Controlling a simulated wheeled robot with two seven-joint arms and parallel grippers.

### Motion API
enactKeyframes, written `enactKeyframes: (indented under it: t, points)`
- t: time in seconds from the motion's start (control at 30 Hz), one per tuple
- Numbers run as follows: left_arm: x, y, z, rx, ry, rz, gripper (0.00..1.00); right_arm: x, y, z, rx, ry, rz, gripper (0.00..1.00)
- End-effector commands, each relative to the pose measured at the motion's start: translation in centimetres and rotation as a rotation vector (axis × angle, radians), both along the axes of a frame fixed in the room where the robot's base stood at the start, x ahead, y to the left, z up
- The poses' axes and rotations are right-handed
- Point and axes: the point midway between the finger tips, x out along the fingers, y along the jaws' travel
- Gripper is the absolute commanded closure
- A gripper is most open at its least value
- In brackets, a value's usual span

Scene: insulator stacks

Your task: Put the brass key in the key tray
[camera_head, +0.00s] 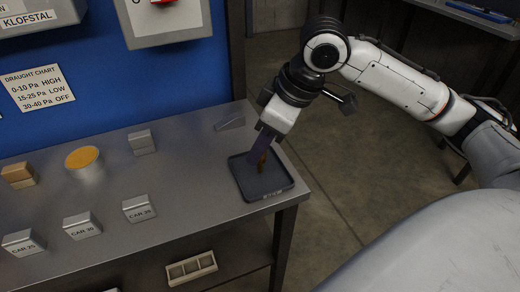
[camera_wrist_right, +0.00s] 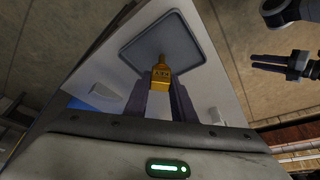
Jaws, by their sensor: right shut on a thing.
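The brass key (camera_wrist_right: 161,73) is between the fingers of my right gripper (camera_wrist_right: 163,98), which is shut on it. In the head view the right gripper (camera_head: 263,142) points down, with the brown key (camera_head: 262,160) at its fingertips. The key tray (camera_head: 247,190) is a dark, shallow, rimmed tray near the table's right end. The key is over the tray's inside; whether it touches the floor I cannot tell. The tray also shows behind the key in the wrist view (camera_wrist_right: 190,45). My left gripper (camera_wrist_right: 254,62) shows only in the wrist view, its fingers apart and empty.
The grey metal table (camera_head: 185,190) bears several labelled blocks (camera_head: 139,208), a tin with an orange top (camera_head: 85,162), a tan block (camera_head: 19,175) and a grey wedge (camera_head: 230,123) behind the tray. A pale compartmented box (camera_head: 191,268) is on the shelf below.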

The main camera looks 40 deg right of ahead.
Motion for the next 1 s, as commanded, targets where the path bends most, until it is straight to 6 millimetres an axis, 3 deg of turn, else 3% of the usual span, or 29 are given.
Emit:
enactKeyframes:
  t: [0.33,0.37,0.47,0.8,1.0]
  points:
    - [-0.4,0.2,0.1,0.005,0.004,-0.002,0.69,0.0,0.0,-0.4,0.000,-0.001,0.000,1.00]
    - [-0.4,0.2,0.0,0.005,0.004,-0.002,0.69,0.0,0.0,-0.4,0.001,-0.001,0.000,0.74]
    - [-0.4,0.2,0.0,0.005,0.005,-0.003,0.69,0.0,0.0,-0.4,0.001,-0.001,0.000,0.58]
    - [-0.4,0.3,-0.2,0.006,0.005,-0.003,0.69,0.1,0.0,-0.1,0.001,-0.003,0.000,0.58]
    - [-0.3,0.3,0.6,0.010,0.006,-0.003,0.69,-0.8,-0.7,2.8,-0.001,-0.004,-0.002,0.58]
